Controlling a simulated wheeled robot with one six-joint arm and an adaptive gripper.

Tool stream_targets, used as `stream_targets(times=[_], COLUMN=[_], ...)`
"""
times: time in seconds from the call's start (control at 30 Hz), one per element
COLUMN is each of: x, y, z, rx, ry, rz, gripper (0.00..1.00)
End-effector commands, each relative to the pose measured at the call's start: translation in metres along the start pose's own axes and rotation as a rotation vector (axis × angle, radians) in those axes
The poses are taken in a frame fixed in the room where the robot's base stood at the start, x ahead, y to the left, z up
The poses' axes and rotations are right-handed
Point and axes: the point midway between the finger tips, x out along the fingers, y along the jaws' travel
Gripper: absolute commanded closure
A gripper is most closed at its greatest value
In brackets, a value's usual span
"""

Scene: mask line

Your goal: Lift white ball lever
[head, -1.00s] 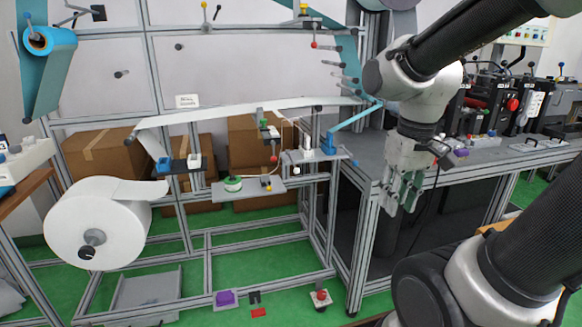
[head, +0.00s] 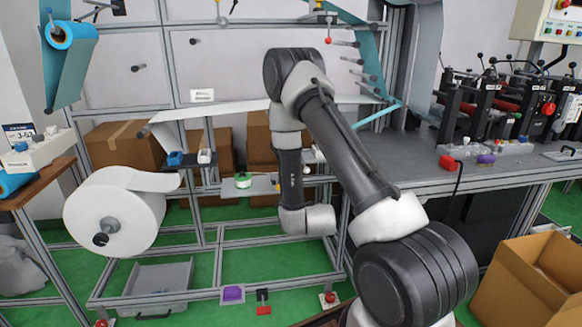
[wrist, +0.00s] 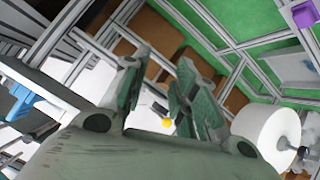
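I cannot single out the white ball lever for certain. A small white part (head: 204,156) on a dark mount sits on the frame beside a blue part (head: 175,158); its shape is too small to tell. In the wrist view, my gripper (wrist: 163,78) has its two fingers spread apart with nothing held between them. A small yellow ball (wrist: 167,123) shows in the gap near the finger bases.
A large white roll (head: 112,212) hangs at the left; it also shows in the wrist view (wrist: 268,135). A shelf (head: 262,187) carries a green-and-white spool (head: 243,181). A workbench (head: 430,180) stands right, and an open cardboard box (head: 535,275) at lower right. Metal rails surround the gripper.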

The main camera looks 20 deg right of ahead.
Motion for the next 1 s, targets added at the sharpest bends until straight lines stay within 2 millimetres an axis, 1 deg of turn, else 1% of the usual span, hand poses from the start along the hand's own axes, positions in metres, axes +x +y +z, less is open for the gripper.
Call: stream_targets(times=[0.03, 0.1, 0.2, 0.3, 0.37, 0.47, 0.8, 0.9, 1.0], x=[-0.001, -0.008, -0.022, -0.033, -0.035, -0.029, 0.017, 0.025, 0.029], y=[0.013, 0.031, 0.047, 0.055, 0.058, 0.060, 0.074, 0.076, 0.077], z=[-0.026, -0.061, -0.092, -0.110, -0.116, -0.121, -0.147, -0.151, -0.154], rx=[-0.018, -0.046, -0.082, -0.109, -0.121, -0.134, -0.133, -0.134, -0.135], ry=[0.107, 0.250, 0.385, 0.463, 0.487, 0.492, 0.491, 0.489, 0.490], rz=[0.059, 0.142, 0.228, 0.277, 0.292, 0.300, 0.298, 0.297, 0.296], gripper=[0.72, 0.72, 0.72, 0.72, 0.72, 0.72, 0.72, 0.72, 0.72])
